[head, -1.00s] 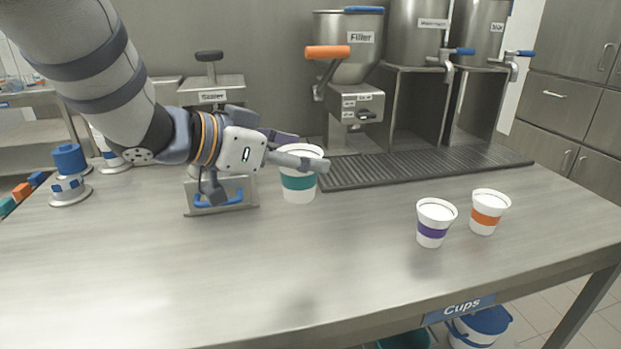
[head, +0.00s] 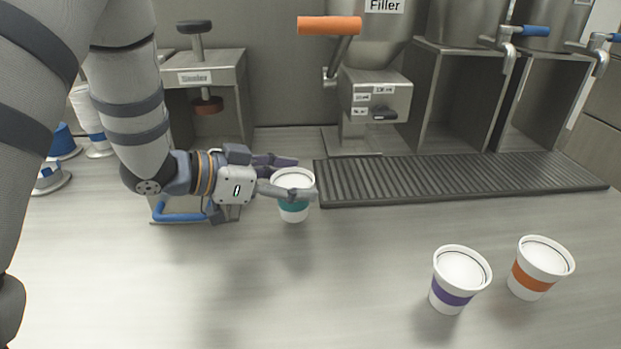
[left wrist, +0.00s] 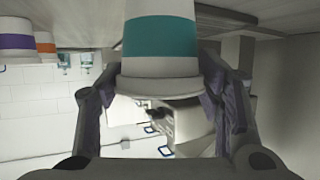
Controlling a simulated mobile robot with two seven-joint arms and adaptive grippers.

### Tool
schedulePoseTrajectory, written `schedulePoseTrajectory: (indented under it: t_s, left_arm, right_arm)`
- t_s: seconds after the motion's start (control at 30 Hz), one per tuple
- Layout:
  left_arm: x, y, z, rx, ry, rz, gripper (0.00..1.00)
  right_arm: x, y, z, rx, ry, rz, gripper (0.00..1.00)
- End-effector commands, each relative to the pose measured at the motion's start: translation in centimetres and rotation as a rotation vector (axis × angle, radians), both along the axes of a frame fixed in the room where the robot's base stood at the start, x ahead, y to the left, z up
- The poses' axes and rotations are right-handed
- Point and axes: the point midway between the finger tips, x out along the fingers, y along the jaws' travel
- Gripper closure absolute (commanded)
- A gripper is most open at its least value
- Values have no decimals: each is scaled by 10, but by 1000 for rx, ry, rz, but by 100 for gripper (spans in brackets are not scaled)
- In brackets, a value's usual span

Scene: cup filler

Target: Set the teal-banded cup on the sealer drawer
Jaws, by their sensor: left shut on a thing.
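The white cup with a teal band (head: 292,209) is upright between the fingers of my left gripper (head: 304,178), which is shut on it. In the left wrist view the cup (left wrist: 160,40) fills the top middle, with a finger on each side. The sealer (head: 205,80) stands at the back left. Its drawer, with a blue handle (head: 178,217), is pulled out towards the front and partly hidden by my gripper. The cup is to the right of the drawer, not over it. Whether the cup touches the table is hard to tell. My right gripper is not in view.
A purple-banded cup (head: 459,277) and an orange-banded cup (head: 539,267) stand at the front right. The filler (head: 376,90) and a ribbed drip tray (head: 460,180) are behind. The table's front middle (head: 330,290) is clear. White cups and blue items stand at the far left.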

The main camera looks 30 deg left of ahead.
Motion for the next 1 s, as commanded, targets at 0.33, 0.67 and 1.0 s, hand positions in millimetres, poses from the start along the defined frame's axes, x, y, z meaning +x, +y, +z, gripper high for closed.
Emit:
schedulePoseTrajectory:
  t_s: [0.33, 0.67, 1.0]
  left_arm:
    - [-5, 6, -18, 1, -1, -2, 72]
    - [-5, 6, -21, 1, 0, -1, 20]
    - [-14, 14, -13, 2, 1, 2, 20]
  right_arm:
    - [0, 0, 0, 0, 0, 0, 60]
    - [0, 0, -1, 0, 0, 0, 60]
    - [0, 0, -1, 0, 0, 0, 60]
